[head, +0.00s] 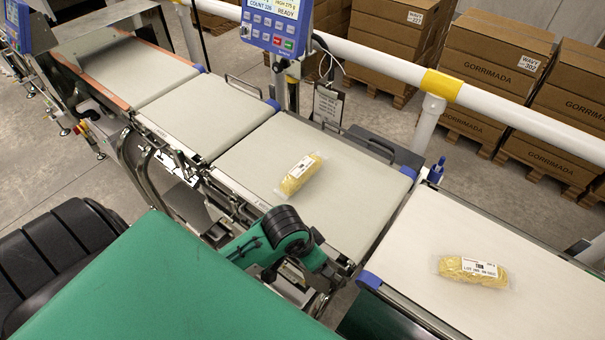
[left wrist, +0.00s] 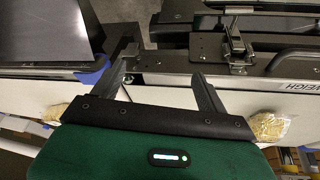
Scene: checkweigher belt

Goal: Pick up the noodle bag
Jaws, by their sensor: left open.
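One noodle bag (head: 299,175), clear with yellow noodles and a white label, lies on the middle weighing belt (head: 255,150) in the head view. A second noodle bag (head: 473,270) lies on the right belt (head: 540,310). In the left wrist view, noodles show at the left edge (left wrist: 36,108) and at the right (left wrist: 267,126), partly cut off by my gripper body. My left gripper (left wrist: 162,70) is open with nothing between its fingers, beside the belt frame. In the head view my left arm ends near the front edge of the weighing belt, its fingers mostly hidden. My right gripper is not in view.
A blue display (head: 273,22) stands behind the belts. A white rail (head: 385,68) with a yellow band runs behind them, with stacked cartons (head: 495,50) beyond. A gap separates the middle and right belts. The belts are otherwise clear.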

